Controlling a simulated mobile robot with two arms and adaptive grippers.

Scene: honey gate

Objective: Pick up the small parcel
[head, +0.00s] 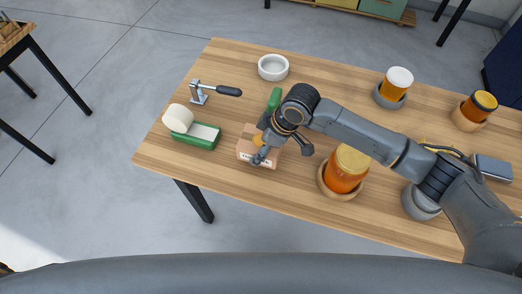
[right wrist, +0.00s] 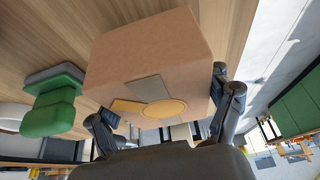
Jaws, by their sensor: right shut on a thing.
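The small parcel (head: 245,150) is a brown cardboard box with a white label on its near side, at the middle left of the table. In the right wrist view the parcel (right wrist: 150,55) fills the space between the fingers, with grey tape and a round yellow sticker facing the camera. My right gripper (head: 283,149) comes from above, one finger on each side, and is shut on it; this gripper (right wrist: 166,118) also shows in the wrist view. I cannot tell whether the parcel touches the table. My left gripper is not in view.
Left of the parcel are a green-and-white block (head: 197,136), a white roll (head: 178,118) and a toggle clamp (head: 199,93). A white bowl (head: 273,68) stands behind. A large honey jar (head: 346,169) stands close on the right, beneath my arm. The table's (head: 225,173) front edge is near.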

